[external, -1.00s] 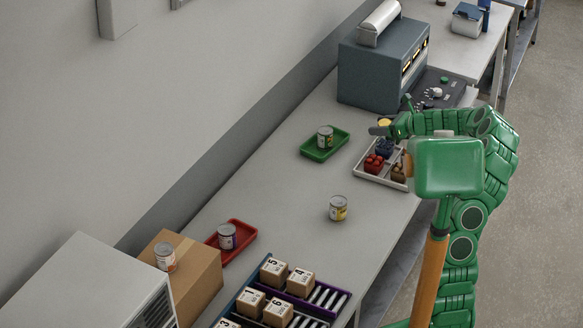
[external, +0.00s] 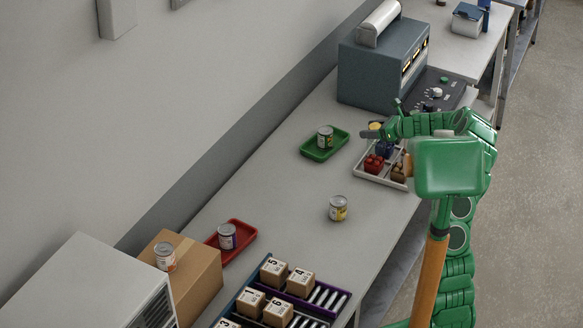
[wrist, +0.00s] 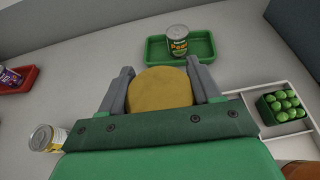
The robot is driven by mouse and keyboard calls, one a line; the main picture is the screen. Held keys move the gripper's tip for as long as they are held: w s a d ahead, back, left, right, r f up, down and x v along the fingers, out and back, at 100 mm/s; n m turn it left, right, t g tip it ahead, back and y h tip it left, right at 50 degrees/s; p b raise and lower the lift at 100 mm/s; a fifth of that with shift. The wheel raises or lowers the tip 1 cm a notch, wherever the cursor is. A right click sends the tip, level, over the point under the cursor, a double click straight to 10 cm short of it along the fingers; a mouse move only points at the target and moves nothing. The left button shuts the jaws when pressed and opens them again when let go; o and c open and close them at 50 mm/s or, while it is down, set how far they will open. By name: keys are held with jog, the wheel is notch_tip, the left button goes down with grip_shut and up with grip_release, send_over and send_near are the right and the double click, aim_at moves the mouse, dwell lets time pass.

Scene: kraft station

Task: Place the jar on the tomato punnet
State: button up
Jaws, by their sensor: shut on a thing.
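My gripper (external: 372,132) is shut on a round thing with a yellow-gold top, which I take to be the jar (wrist: 160,92). In the wrist view its round top lies between the two grey fingers; its body is hidden. In the external view the jar's yellow top (external: 376,126) shows at the fingers, near the far left end of a white divided tray. The tomato punnet (external: 373,164), small and full of red, sits in the tray's near left part. The jar is beyond the punnet in the picture, not on it.
The white tray (external: 360,177) also holds a dark blue punnet (external: 385,148) and a brown one (external: 398,173). A can stands on a green tray (external: 312,155) to the left. Another can (external: 338,208) stands on the bare table. A grey-blue machine (external: 372,75) stands behind.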

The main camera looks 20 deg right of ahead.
jog(key=shift+w+f, duration=0.25)
jog(key=shift+f, duration=1.55)
jog(key=shift+f, duration=0.1)
jog(key=o, duration=1.2)
jog(key=shift+c, duration=0.2)
jog(key=shift+s+d+r, duration=0.2)
jog(key=shift+d+r, duration=0.05)
jog(key=shift+d, duration=0.05)
jog(key=v, duration=1.1)
